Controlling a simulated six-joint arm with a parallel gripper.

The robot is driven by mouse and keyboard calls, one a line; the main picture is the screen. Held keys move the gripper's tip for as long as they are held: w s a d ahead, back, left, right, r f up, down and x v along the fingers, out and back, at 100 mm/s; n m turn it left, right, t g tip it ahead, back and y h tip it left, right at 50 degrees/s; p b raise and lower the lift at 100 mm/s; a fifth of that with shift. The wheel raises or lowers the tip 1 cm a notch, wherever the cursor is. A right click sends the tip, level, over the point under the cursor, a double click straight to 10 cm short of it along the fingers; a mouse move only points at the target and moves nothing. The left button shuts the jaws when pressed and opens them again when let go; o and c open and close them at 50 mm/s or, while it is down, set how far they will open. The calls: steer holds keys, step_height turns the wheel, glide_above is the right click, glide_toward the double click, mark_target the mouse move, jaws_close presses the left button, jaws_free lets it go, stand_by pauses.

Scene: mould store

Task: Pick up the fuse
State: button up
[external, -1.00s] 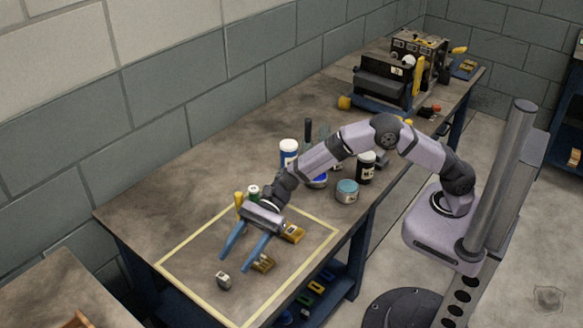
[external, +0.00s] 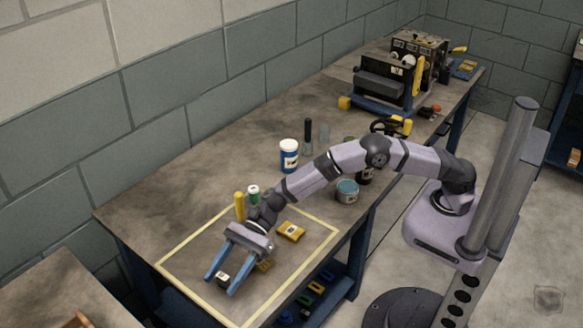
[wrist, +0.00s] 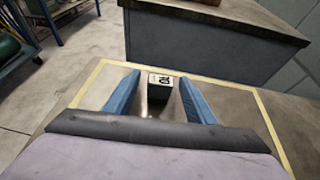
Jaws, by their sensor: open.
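A small dark block with a white labelled face (external: 223,278) lies in the yellow-outlined area of the bench; I take it for the fuse, though its kind is hard to tell. In the wrist view the block (wrist: 160,81) shows between the fingertips, label towards the camera. My gripper (external: 220,285) is open, its two blue fingers on either side of the block, with a gap to each finger in the wrist view (wrist: 159,76). Whether the fingers touch the bench cannot be told. The block's lower part is dim between the fingers.
The left part of the outlined area is clear.

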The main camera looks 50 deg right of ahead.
mark_target(223, 276)
steer(key=shift+a, duration=0.15)
steer(key=shift+c, duration=0.6)
steer(key=c, duration=1)
steer(key=shift+r, duration=0.1)
step_height(223, 276, up, 10)
steer(key=shift+f+p, duration=0.1)
steer(key=shift+p, duration=0.3)
